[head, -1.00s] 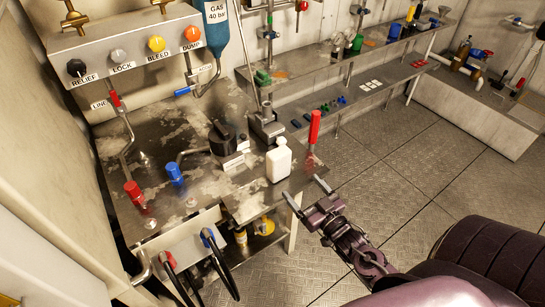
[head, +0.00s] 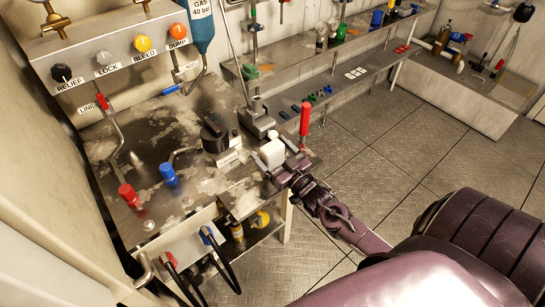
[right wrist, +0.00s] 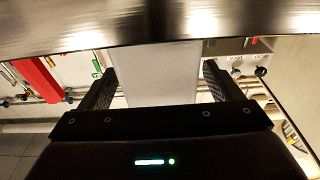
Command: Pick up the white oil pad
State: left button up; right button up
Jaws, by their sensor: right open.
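A white bottle-like container (head: 272,151) with a rounded cap stands upright near the front right edge of the metal bench. My right gripper (head: 281,166) is at the container, its fingers open on either side of it. In the right wrist view the white body (right wrist: 156,75) fills the space between the two dark fingers (right wrist: 155,88), with gaps seen at both sides. Several flat white squares (head: 356,72), which look like pads, lie on the lower back shelf, far from the gripper. My left gripper is not in view.
The metal bench (head: 150,215) carries a red-handled lever (head: 305,120) just behind the gripper, a dark round device (head: 215,135), and red (head: 130,196) and blue (head: 169,174) valve handles. The back shelf (head: 290,101) holds small blue and green parts. Open floor lies right.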

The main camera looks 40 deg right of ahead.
jog(key=c, duration=1)
jog(key=shift+c, duration=0.2)
jog(key=shift+r, duration=0.1)
notch_tip(320, 180, up, 20)
jog(key=shift+a+f, duration=0.1)
jog(key=shift+f, duration=0.1)
